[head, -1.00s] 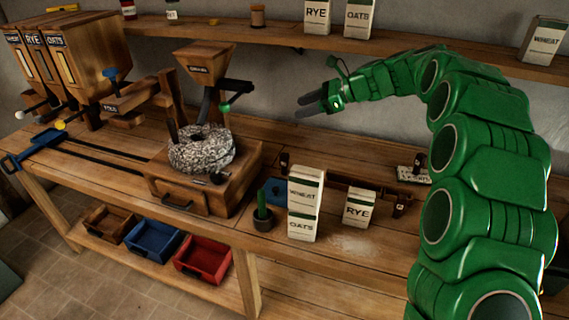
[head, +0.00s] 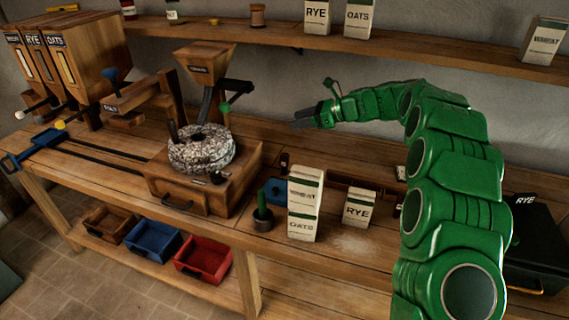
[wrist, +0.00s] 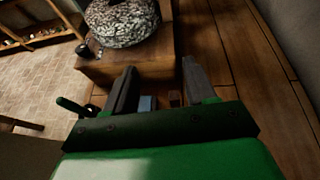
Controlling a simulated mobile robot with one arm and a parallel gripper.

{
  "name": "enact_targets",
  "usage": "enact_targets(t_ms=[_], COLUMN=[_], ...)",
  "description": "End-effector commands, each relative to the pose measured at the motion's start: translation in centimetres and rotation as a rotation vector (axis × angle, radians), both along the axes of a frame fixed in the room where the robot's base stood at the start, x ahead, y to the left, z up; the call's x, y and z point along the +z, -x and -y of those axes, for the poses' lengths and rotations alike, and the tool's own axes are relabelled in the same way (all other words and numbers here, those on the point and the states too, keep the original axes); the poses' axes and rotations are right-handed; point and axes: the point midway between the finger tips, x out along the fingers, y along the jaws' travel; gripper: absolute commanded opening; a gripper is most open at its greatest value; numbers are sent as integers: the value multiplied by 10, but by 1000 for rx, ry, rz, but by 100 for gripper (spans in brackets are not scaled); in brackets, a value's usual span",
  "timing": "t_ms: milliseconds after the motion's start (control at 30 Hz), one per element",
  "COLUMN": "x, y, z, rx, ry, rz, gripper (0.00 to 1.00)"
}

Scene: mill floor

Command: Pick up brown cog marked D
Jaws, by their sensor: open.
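I cannot make out a brown cog marked D in either view. My gripper (head: 303,121) is over the back of the bench, right of the millstone, at the end of my green arm. In the wrist view its two dark fingers (wrist: 161,72) are apart with nothing held between them. The stone mill (head: 202,150) sits on a wooden base (head: 222,190) with a drawer. In the wrist view the millstone (wrist: 122,22) is beyond the fingers, up and left. My arm hides part of the bench's right side.
A black box marked RYE (head: 535,235) is at right. Drawers below are brown, blue (head: 152,240) and red (head: 203,258). A shelf (head: 420,48) runs above.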

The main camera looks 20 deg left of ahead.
Motion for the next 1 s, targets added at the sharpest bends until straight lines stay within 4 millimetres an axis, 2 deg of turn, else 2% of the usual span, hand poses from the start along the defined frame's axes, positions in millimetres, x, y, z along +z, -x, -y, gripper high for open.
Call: enact_targets(t_ms=[33,367,600,800,1000], x=[-13,-83,-139,-164,-172], y=[0,0,0,0,1], z=[0,0,0,0,-9], rx=[0,-1,0,0,2], ry=[0,0,1,0,0], rz=[-5,-1,-1,0,2], gripper=[55,55,55,55,55])
